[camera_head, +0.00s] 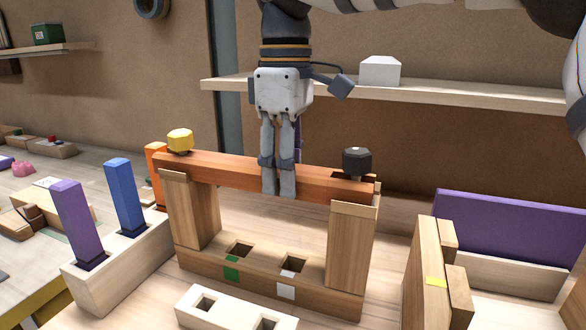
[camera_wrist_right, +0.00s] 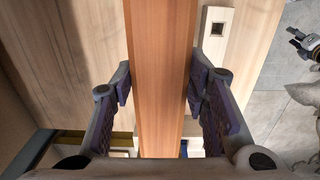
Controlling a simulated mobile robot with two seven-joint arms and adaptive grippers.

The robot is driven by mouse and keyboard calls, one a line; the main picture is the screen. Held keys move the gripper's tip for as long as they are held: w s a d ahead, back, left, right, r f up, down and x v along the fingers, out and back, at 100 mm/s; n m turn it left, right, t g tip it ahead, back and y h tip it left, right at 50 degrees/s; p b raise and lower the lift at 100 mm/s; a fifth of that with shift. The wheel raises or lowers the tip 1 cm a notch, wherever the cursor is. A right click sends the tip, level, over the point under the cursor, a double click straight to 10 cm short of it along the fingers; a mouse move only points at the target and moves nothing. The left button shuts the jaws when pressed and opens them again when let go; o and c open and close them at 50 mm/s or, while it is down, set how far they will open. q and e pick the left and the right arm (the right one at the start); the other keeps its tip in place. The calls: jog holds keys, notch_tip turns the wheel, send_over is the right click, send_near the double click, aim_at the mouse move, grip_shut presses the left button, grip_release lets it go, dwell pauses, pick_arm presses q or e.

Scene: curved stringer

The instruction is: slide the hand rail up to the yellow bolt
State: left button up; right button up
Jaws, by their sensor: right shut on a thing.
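The hand rail (camera_head: 225,169), a long reddish-brown wooden bar, lies across two wooden posts in the head view. The yellow bolt (camera_head: 180,140) shows at the rail's left end; I cannot tell whether they touch. A black bolt (camera_head: 357,161) is at the right end. My right gripper (camera_head: 279,180) comes from above and is shut on the hand rail, right of its middle. In the right wrist view the rail (camera_wrist_right: 160,80) runs between both fingers (camera_wrist_right: 160,85). What looks like my left gripper (camera_wrist_right: 305,45) shows small at that view's right edge; its fingers are unclear.
The posts stand on a wooden base (camera_head: 260,280) with square holes and green and white marks. A block with purple (camera_head: 78,220), blue (camera_head: 125,195) and orange pegs stands left. A white holed block (camera_head: 235,310) lies in front. A purple panel (camera_head: 510,235) stands right.

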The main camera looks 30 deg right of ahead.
jog(key=o, duration=1.5)
jog(key=shift+o, duration=0.2)
jog(key=shift+r, duration=0.1)
notch_tip(320, 180, up, 12)
